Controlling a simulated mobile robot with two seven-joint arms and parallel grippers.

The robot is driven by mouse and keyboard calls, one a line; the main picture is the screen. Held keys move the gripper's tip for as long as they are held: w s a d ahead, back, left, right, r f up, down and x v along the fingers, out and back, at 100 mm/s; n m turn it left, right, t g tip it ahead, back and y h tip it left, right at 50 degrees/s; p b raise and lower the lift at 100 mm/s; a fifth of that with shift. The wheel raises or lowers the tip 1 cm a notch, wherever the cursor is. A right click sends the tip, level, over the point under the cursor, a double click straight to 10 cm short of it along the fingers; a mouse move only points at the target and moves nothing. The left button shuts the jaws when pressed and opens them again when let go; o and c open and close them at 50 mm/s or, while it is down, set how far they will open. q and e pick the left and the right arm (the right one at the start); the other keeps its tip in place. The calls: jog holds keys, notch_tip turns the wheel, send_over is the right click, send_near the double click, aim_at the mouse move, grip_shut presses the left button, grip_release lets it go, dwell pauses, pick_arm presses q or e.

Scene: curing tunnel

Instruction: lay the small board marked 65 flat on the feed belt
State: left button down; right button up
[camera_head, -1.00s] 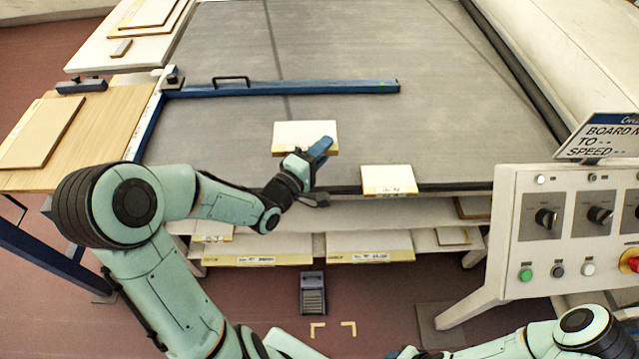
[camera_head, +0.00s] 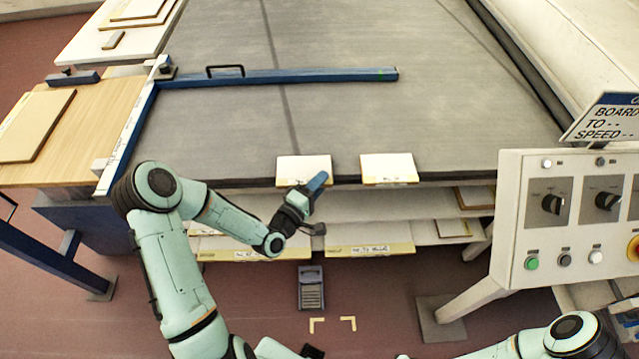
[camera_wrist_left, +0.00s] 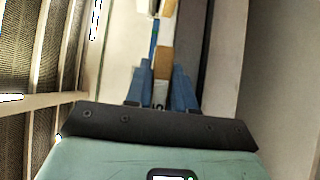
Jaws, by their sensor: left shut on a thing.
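My left gripper (camera_head: 316,185) is shut on a small pale board (camera_head: 303,168) at the front edge of the feed belt (camera_head: 340,130). The board looks level, its white face up; I cannot tell whether it touches the belt. In the left wrist view the blue fingers (camera_wrist_left: 160,88) close on the board's tan edge (camera_wrist_left: 163,62), and part of a dark mark, perhaps a 5, shows between them. The full number cannot be read. A second small board (camera_head: 389,168) lies to its right at the belt's front edge, its label too small to read. My right gripper is out of view.
A blue bar (camera_head: 300,76) with a black handle crosses the belt behind the boards. Shelves with labelled boards (camera_head: 370,250) sit below the front edge. A control panel (camera_head: 570,215) stands at the right, a wooden side table (camera_head: 90,130) at the left. The belt's middle is clear.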

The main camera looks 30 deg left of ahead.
pick_arm(q)
jog(key=shift+f, duration=0.2)
jog(key=c, duration=1)
grip_release()
jog(key=shift+o, duration=0.2)
jog(key=shift+r, duration=0.15)
